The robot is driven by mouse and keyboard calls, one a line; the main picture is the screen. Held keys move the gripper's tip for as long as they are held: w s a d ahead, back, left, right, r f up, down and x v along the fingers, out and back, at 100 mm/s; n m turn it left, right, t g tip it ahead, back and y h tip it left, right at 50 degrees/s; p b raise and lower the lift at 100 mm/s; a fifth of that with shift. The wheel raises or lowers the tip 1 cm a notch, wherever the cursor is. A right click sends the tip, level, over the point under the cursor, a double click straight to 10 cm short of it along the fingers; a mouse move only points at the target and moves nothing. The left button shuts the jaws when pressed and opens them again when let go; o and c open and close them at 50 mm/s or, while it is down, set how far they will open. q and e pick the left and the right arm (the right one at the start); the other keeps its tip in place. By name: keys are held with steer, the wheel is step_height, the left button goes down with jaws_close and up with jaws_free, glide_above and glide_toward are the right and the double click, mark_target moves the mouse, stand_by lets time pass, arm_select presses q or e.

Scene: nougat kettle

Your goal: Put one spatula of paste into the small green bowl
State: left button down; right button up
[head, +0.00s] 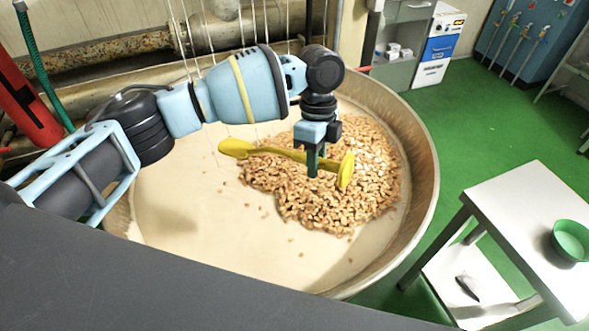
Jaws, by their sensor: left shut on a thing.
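My left gripper (313,166) is over the big kettle and shut on a yellow spatula (278,153). The spatula lies across the jaws, with one broad end to the left over pale paste and the other end to the right over the nuts. Pale paste (190,205) covers the kettle's floor. I cannot tell whether any paste is on the spatula. The small green bowl (557,247) stands on a white table at the right, with something pale inside it. My right gripper is not in view.
The metal kettle (427,165) has a raised rim around a heap of nuts (335,208). The white table (520,215) stands to its right, with a lower shelf. Thin wires hang behind my left arm. Green floor lies open beyond the kettle.

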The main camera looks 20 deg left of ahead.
arm_select(q)
steer(key=w+d+r+n+t+h, duration=0.1)
steer(key=w+d+n+h, duration=0.1)
steer(key=d+n, duration=0.3)
steer(key=shift+w+d+n+t, duration=0.35)
steer(key=shift+w+n, duration=0.5)
steer(key=shift+n, duration=1.55)
steer(key=shift+a, duration=0.1)
